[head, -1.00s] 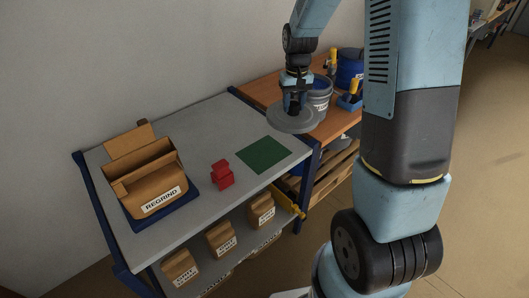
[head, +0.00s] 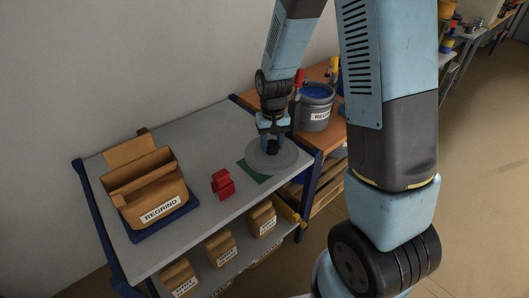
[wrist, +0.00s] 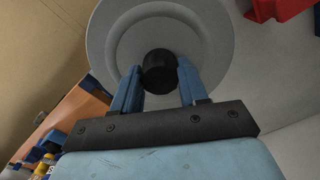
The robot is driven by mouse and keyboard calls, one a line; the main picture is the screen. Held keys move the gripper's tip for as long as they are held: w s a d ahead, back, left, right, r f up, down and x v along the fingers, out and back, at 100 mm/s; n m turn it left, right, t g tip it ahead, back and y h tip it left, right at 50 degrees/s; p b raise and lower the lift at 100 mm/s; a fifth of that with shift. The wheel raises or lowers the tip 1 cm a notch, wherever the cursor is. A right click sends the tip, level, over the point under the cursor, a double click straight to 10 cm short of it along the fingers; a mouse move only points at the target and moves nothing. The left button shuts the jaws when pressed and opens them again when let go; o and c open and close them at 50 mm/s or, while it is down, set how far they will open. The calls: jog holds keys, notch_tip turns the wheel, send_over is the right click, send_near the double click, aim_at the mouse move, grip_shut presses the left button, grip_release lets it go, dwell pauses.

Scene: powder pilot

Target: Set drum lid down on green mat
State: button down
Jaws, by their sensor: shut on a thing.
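The drum lid is a round grey disc (head: 290,158) with a black knob (wrist: 159,70). My gripper (head: 271,142) is shut on the knob, with one blue finger on each side of it in the wrist view. The green mat (head: 250,173) lies flat on the grey bench top. The lid is over the mat and hides most of it; only the mat's left part shows. I cannot tell whether the lid touches the mat or hangs just above it.
A red object (head: 222,185) stands on the bench just left of the mat. An open box marked REGRIND (head: 150,190) sits on a blue base at the left. A grey drum with blue contents (head: 316,105) stands on the wooden bench behind.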

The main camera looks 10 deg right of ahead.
jog(key=w+f, duration=0.4)
jog(key=w+a+f, duration=0.1)
jog(key=w+f, duration=0.1)
jog(key=shift+w+f, duration=0.25)
jog(key=shift+w, duration=0.15)
jog(key=shift+w+f, duration=0.15)
jog(key=shift+f, duration=1.55)
jog(key=shift+f, duration=0.1)
jog(key=c, duration=0.6)
grip_release()
